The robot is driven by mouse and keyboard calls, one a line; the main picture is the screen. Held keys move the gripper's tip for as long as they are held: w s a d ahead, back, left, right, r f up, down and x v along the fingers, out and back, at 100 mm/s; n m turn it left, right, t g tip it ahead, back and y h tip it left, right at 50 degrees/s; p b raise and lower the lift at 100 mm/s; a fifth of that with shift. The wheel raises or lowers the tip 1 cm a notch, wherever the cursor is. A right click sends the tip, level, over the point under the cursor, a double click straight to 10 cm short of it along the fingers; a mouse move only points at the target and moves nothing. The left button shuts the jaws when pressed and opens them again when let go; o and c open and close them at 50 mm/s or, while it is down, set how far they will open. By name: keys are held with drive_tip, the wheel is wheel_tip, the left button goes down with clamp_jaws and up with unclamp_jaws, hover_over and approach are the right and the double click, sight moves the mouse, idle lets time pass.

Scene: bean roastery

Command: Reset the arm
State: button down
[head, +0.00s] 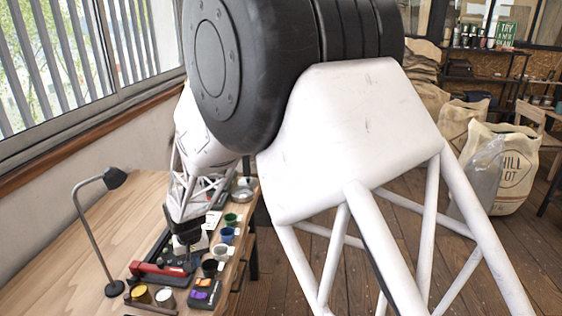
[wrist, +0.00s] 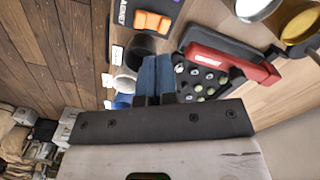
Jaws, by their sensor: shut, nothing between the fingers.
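My arm fills the middle of the head view and hides much of the room behind it. My gripper (head: 188,246) points down over the wooden table (head: 62,238), above the cluttered right part. In the wrist view my gripper (wrist: 157,72) shows two blue fingers side by side, shut with nothing between them. The fingers overlap a black tray (wrist: 205,80) of small round items in that view; I cannot tell the height between them.
A red-handled device (head: 160,270), several cups including a blue cup (head: 227,235) and a green cup (head: 231,219), a yellow can (head: 141,294) and a dark box (head: 205,293) crowd the table. A desk lamp (head: 108,230) stands left. Sacks (head: 500,165) stand on the floor.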

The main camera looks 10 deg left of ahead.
drive_tip(key=s+d+r+m, duration=0.1)
drive_tip(key=d+r, duration=0.6)
drive_tip(key=d, duration=0.3)
drive_tip(key=s+d+r+m+t, duration=0.1)
drive_tip(key=d+r, duration=0.5)
drive_tip(key=d, duration=0.4)
drive_tip(key=s+d+r+m, duration=0.1)
drive_tip(key=s+d+r, duration=0.1)
drive_tip(key=d+r, duration=0.65)
drive_tip(key=s+d+r+m, duration=0.1)
drive_tip(key=s+d+r, duration=0.1)
drive_tip(key=s+d, duration=0.9)
drive_tip(key=s+d+r+m+t, duration=0.1)
drive_tip(key=s+d+r+m, duration=0.1)
drive_tip(key=s+d, duration=0.9)
drive_tip(key=shift+d+r+t, duration=0.25)
drive_tip(key=shift+d+t, duration=0.05)
drive_tip(key=shift+d, duration=0.5)
